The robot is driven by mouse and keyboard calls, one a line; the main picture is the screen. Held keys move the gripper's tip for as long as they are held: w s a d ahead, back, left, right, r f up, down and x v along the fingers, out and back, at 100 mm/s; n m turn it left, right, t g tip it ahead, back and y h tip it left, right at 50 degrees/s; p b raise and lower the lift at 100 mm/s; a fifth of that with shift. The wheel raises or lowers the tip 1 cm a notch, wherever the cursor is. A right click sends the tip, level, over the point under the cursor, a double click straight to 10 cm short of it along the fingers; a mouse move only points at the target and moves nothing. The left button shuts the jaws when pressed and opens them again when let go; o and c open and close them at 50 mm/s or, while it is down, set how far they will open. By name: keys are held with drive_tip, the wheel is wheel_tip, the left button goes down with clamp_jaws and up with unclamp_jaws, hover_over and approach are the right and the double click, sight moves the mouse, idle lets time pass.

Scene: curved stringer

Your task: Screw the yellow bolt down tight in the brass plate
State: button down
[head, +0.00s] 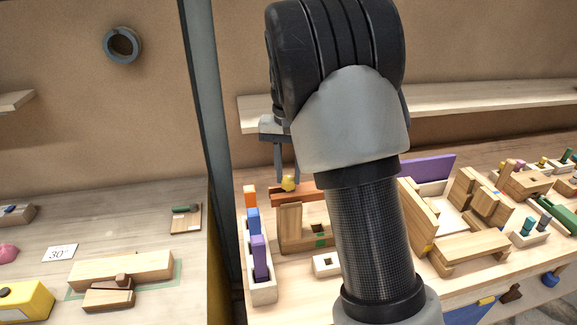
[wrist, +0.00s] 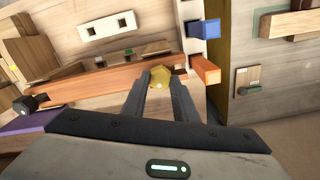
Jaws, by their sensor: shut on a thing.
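The yellow bolt (head: 288,183) shows between the fingertips of my gripper (head: 287,175). In the wrist view the bolt (wrist: 160,79) has a faceted yellow head, with the two dark fingers (wrist: 162,86) closed on its sides. An orange-brown strip (wrist: 90,90) runs behind and beside the bolt; it also shows in the head view (head: 308,194). I cannot tell for sure whether this strip is the brass plate. The bolt's shank and any hole under it are hidden, so how deep it sits cannot be seen.
A pale rack (head: 262,291) with orange, blue and purple pegs stands left of the bolt. A wooden block frame (head: 291,228) is just in front. A white block with a square hole (head: 326,264) lies nearer. A purple panel (head: 430,168) and several wooden pieces crowd the right.

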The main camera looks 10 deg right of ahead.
drive_tip(key=shift+f, duration=0.15)
drive_tip(key=shift+s+m+p, duration=0.1)
drive_tip(key=shift+m+p, duration=0.55)
drive_tip(key=shift+m, duration=0.45)
drive_tip(key=m+p, duration=0.1)
drive_tip(key=m, duration=0.2)
drive_tip(key=shift+m+p, duration=0.3)
drive_tip(key=shift+m, duration=0.1)
drive_tip(key=shift+f+m, duration=0.35)
drive_tip(key=shift+m, duration=0.75)
drive_tip(key=shift+r+p, duration=0.1)
drive_tip(key=shift+p, duration=0.3)
drive_tip(key=shift+r+m+p, duration=0.1)
drive_tip(key=shift+m+p, duration=0.35)
drive_tip(key=shift+m, duration=0.25)
drive_tip(key=shift+m+p, duration=0.35)
drive_tip(key=shift+m, duration=0.65)
drive_tip(key=shift+f+m, duration=0.4)
drive_tip(key=shift+m, duration=0.5)
drive_tip(key=m, duration=0.2)
drive_tip(key=shift+m, duration=0.4)
